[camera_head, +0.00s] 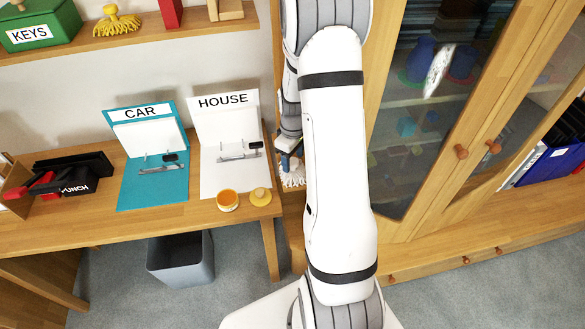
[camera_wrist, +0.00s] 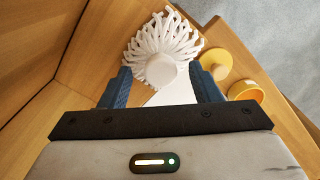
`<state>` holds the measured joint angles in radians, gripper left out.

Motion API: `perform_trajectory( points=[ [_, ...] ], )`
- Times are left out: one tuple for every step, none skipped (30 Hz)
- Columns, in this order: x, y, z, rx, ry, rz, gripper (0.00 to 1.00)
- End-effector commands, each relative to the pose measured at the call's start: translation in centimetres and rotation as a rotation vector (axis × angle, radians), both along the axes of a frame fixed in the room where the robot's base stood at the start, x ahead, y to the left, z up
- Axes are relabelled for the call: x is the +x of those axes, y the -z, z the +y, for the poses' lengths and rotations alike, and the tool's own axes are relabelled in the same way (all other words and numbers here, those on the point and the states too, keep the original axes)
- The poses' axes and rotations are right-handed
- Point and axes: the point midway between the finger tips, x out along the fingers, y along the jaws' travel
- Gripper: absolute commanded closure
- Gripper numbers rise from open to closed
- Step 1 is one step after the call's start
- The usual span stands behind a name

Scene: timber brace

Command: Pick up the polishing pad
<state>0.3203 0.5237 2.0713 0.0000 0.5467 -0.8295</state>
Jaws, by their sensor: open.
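A round yellow pad with a small knob on top (camera_head: 260,196), which looks like the polishing pad, lies at the front right corner of the desk, beside an open round tin with orange contents (camera_head: 227,201). In the wrist view the pad (camera_wrist: 213,68) is right of my right finger, with the tin (camera_wrist: 246,91) beyond it. My gripper (camera_wrist: 160,78) is open and empty. A white fringed duster (camera_wrist: 163,50) is ahead of the gap between its fingers; I cannot tell whether they touch. In the head view my arm partly hides the gripper and the duster (camera_head: 292,177).
A white HOUSE board (camera_head: 229,145) and a blue CAR board (camera_head: 147,155) stand on the desk, with a black punch (camera_head: 75,180) to the left. A glass-door cabinet (camera_head: 430,110) is at right. A grey bin (camera_head: 181,260) stands below the desk.

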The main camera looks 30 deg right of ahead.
Motion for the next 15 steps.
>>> perform_trajectory(
  points=[
    [-0.1, 0.7, 0.1, 0.001, 0.000, 0.004, 0.43],
    [0.0, 1.1, 0.0, 0.001, 0.000, 0.003, 0.43],
    [0.0, 1.5, 0.0, 0.002, 0.001, 0.003, 0.43],
    [0.0, 1.8, 0.0, 0.001, 0.001, 0.003, 0.43],
    [0.0, 2.0, 0.0, 0.000, 0.001, 0.001, 0.43],
    [0.0, 2.2, 0.0, 0.000, 0.001, 0.001, 0.43],
    [0.0, 2.3, 0.0, 0.000, 0.001, 0.000, 0.43],
    [0.0, 2.3, 0.0, 0.000, 0.001, 0.000, 0.43],
    [0.0, 2.4, 0.0, 0.000, 0.001, 0.000, 0.43],
    [0.0, 2.4, 0.0, 0.000, 0.001, 0.000, 0.43],
    [0.0, 2.3, 0.0, 0.000, 0.001, 0.000, 0.43],
    [0.0, 2.3, 0.0, 0.000, 0.002, 0.000, 0.43],
    [0.0, 2.3, 0.0, 0.000, 0.002, 0.000, 0.43],
    [0.0, 2.3, 0.0, 0.000, 0.002, 0.000, 0.44],
    [0.0, 2.3, 0.0, 0.000, 0.002, 0.000, 0.47]
  ],
)
